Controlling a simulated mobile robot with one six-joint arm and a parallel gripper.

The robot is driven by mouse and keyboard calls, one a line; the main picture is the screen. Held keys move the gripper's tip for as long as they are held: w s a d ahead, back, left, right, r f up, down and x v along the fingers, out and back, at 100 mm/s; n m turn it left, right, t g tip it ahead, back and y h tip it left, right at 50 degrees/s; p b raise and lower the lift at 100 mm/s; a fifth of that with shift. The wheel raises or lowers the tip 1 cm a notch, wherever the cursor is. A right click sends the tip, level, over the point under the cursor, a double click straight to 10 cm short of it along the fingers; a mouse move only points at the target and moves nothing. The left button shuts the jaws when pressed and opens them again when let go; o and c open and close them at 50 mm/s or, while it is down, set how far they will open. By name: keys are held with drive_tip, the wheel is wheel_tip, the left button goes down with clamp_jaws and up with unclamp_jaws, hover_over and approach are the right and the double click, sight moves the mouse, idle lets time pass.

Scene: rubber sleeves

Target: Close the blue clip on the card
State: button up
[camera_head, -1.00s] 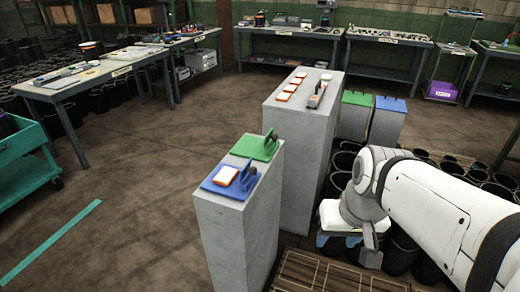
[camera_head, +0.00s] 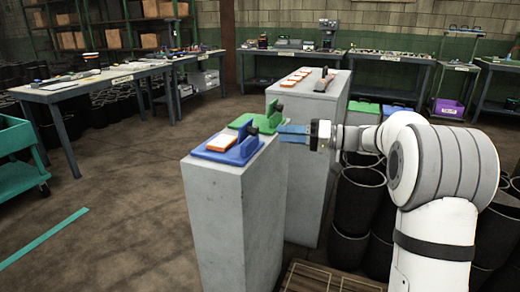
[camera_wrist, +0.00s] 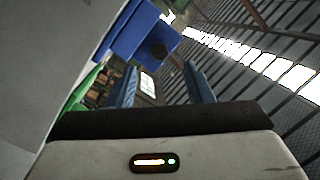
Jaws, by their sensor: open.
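The blue clip (camera_head: 243,148) stands raised at the right side of a blue board on the near grey pillar (camera_head: 225,200). An orange-edged white card (camera_head: 222,142) lies on the blue board, beside the clip's upright part. My gripper (camera_head: 281,133) is open and empty, its blue fingers pointing left, just right of the clip and apart from it. In the wrist view the blue clip (camera_wrist: 150,38) shows at the top, ahead of and between my open fingers (camera_wrist: 160,85). The clip's dark knob faces me there.
A green clip board (camera_head: 262,122) sits right behind the blue one on the same pillar. A taller grey pillar (camera_head: 315,150) with several cards stands behind my gripper. Black bins (camera_head: 355,205) stand below my arm.

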sight(258, 131)
drive_tip(key=a, duration=0.2)
drive_tip(key=w+a, duration=0.1)
drive_tip(key=a, duration=0.4)
drive_tip(key=shift+w+a+b, duration=0.25)
drive_tip(key=shift+w+b, duration=0.15)
drive_tip(key=c, duration=1)
drive_tip(key=shift+r, duration=0.1)
